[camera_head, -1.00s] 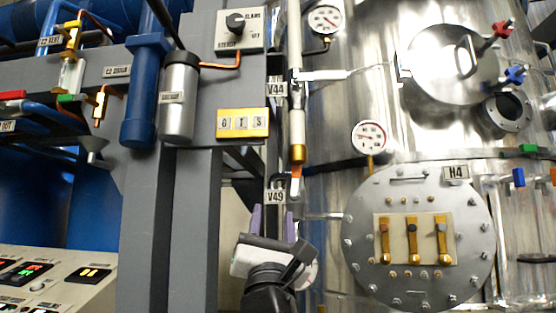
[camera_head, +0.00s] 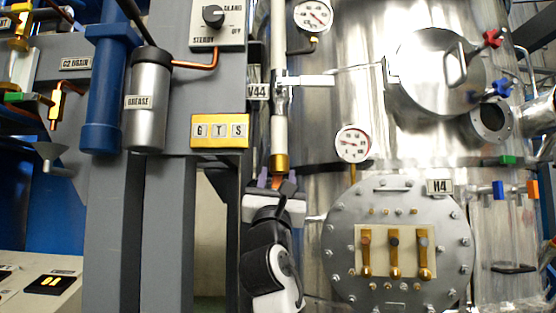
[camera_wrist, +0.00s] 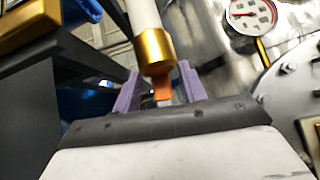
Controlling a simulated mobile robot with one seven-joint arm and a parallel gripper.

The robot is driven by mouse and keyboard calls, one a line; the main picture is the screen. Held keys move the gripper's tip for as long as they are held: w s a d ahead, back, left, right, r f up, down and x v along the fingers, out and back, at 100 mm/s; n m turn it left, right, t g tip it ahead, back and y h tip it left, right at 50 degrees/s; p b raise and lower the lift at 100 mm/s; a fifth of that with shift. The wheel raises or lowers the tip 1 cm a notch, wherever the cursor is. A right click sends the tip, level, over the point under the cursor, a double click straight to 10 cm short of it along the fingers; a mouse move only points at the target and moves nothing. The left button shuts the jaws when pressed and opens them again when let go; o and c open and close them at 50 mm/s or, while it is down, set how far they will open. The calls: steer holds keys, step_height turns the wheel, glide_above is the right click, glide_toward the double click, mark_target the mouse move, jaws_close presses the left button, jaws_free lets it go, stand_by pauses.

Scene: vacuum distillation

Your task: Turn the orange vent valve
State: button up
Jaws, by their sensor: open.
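The orange vent valve (camera_head: 276,183) is a small orange handle below the gold collar of a white vertical pipe. In the wrist view the orange valve (camera_wrist: 162,91) shows between my two purple fingers, with a pale tip below it. My gripper (camera_head: 275,180) is at the valve from below, with its fingers open. In the wrist view my gripper (camera_wrist: 160,90) has one finger on each side of the valve, and a gap shows on both sides. The lower end of the valve is partly hidden by my gripper in the head view.
A white-handled valve (camera_head: 305,81) labelled V44 is on the same pipe above. A grey post (camera_head: 165,230) and grey cylinder (camera_head: 148,95) stand left.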

steer(key=shift+p+x, duration=0.4)
steer(key=shift+x, duration=0.9)
jaws_close()
